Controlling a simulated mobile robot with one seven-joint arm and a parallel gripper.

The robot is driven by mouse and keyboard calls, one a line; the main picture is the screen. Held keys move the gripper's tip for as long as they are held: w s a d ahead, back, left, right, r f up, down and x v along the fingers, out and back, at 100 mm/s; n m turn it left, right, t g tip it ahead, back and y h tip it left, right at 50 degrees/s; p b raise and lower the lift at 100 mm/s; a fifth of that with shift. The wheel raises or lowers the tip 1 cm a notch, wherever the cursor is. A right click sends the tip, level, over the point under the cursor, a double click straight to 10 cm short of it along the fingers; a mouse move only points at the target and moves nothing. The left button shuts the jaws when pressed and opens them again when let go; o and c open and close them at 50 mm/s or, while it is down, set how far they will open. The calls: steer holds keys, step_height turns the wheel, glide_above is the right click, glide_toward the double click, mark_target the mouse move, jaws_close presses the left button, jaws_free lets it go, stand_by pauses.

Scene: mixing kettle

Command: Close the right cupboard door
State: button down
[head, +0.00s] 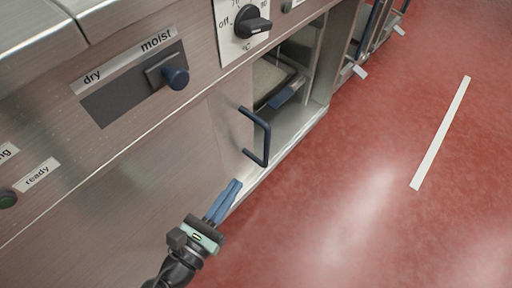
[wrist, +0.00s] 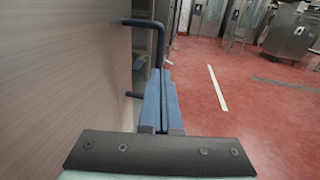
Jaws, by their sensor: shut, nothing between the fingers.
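A steel door panel (head: 205,150) with a dark blue bar handle (head: 254,135) is in the head view. Right of the handle, the cupboard opening (head: 285,82) is uncovered and shows a tray (head: 268,80) and a blue-handled item (head: 287,91) inside. How the panel is hung is unclear. My gripper (head: 237,182) is shut and empty, its blue fingers just below and left of the handle, close to the steel front and apart from the handle. In the wrist view, the shut fingers (wrist: 162,72) point along the front, and the handle (wrist: 146,23) stands beyond them, partly hidden.
Above are a black dial (head: 252,22) and a dry/moist slider knob (head: 176,78). Further cupboard units with blue handles (head: 369,25) stand at top right. The red floor (head: 360,200) on the right is clear, with a white stripe (head: 440,133).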

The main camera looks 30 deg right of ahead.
steer(key=b, duration=0.5)
glide_toward(266, 142)
steer(key=x, duration=0.5)
steer(key=shift+w+d+f, duration=0.1)
steer(key=shift+w+d, duration=0.05)
steer(key=shift+d, duration=0.05)
steer(key=shift+w+d, duration=0.35)
steer(key=shift+d, duration=0.2)
